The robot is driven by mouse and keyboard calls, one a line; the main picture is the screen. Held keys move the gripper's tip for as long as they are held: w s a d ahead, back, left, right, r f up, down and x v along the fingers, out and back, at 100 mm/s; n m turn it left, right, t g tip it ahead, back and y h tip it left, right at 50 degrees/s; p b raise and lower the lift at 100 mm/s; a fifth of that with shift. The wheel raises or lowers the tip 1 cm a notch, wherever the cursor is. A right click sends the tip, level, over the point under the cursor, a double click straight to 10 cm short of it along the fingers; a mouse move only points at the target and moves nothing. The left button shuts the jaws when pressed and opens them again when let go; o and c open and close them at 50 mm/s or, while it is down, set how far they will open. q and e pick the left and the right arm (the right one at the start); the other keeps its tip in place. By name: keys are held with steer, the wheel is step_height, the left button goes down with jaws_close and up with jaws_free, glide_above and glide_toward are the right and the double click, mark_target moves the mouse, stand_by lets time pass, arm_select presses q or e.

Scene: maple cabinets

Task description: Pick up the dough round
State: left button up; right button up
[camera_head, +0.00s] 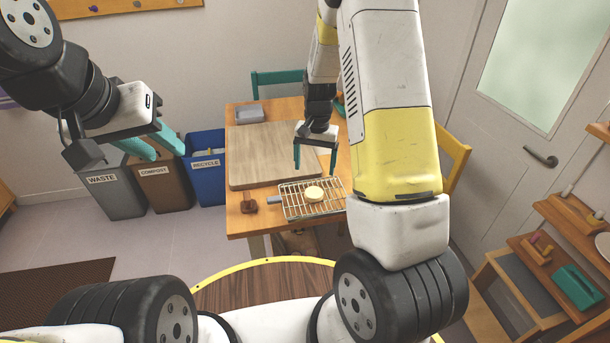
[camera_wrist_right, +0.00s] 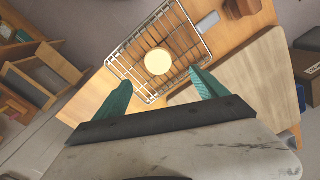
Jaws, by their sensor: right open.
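The dough round (camera_head: 314,193) is a small pale yellow disc lying flat on a wire rack (camera_head: 291,210) at the table's near side. In the right wrist view the dough round (camera_wrist_right: 158,61) lies on the rack (camera_wrist_right: 122,66), ahead of and between my teal fingertips. My right gripper (camera_head: 315,171) is open and empty, pointing down above the rack, apart from the dough. It also shows in the wrist view (camera_wrist_right: 160,80). My left gripper (camera_head: 158,150) is open and empty, off the table to the left, in front of the bins.
A wooden board (camera_head: 262,150) lies behind the rack on the table (camera_head: 240,222). A grey flat piece (camera_head: 275,200) is at the rack's left edge, and a small brown object (camera_head: 249,206) sits farther left. A grey container (camera_head: 249,113) stands at the back. Chairs flank the table.

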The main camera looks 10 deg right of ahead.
mark_target(314, 192)
step_height(314, 192, down, 10)
stand_by(0.5)
steer(key=c, duration=1.4)
steer(key=shift+r, duration=0.15)
